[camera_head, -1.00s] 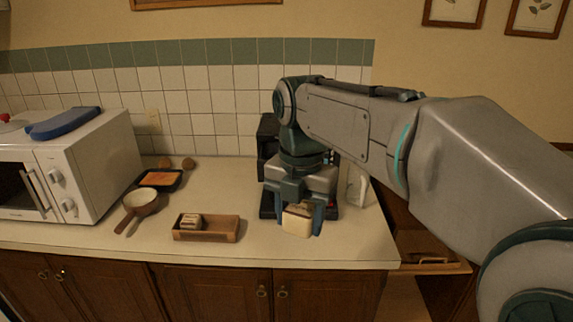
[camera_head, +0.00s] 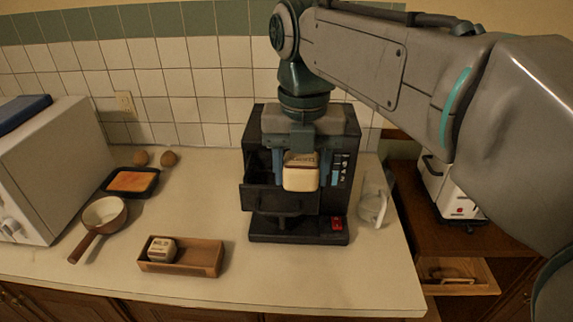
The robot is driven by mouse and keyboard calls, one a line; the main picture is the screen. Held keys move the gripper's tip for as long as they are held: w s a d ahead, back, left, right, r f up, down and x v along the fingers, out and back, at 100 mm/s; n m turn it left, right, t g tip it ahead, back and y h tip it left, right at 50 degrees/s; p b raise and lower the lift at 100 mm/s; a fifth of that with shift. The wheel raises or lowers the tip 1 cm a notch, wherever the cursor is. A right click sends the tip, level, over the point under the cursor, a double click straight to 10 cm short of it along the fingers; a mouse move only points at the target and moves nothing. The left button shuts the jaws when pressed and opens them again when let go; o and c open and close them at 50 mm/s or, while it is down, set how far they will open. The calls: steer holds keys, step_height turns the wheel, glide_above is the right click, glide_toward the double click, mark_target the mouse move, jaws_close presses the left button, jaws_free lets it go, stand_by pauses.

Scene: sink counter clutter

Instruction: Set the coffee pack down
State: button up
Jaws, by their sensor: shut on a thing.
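The coffee pack (camera_head: 301,172) is a small cream block with a dark top and faint lettering. My gripper (camera_head: 303,180) is shut on it, with a blue-grey finger on each side. It holds the pack up in front of the black coffee machine (camera_head: 332,205), clear of the counter. The machine has an open drawer-like part at its left, a panel of buttons and a red spot at its base. The gripper and pack hide part of the machine's front.
A wooden tray (camera_head: 208,259) holds a similar small pack (camera_head: 161,249). A pan (camera_head: 103,214), a black dish (camera_head: 146,190) with orange food and a white microwave (camera_head: 52,160) stand left. A glass jug (camera_head: 373,205) stands right of the machine. The counter's front middle (camera_head: 300,278) is clear.

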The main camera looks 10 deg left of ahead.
steer(key=w+a+f+p, duration=0.1)
steer(key=w+f, duration=0.1)
steer(key=w, duration=0.1)
steer(key=w+a+f+p, duration=0.1)
steer(key=w+a+f, duration=0.1)
steer(key=w, duration=0.2)
steer(key=w+a+f+p, duration=0.1)
steer(key=w+a+f, duration=0.1)
steer(key=w+f, duration=0.1)
steer(key=shift+w, duration=0.65)
steer(key=shift+d+f+p, duration=0.1)
steer(key=shift+f+p, duration=0.3)
steer(key=shift+f, duration=1.55)
steer(key=shift+f, duration=0.1)
steer(key=shift+f, duration=0.15)
steer(key=o, duration=1)
steer(key=shift+c, duration=0.2)
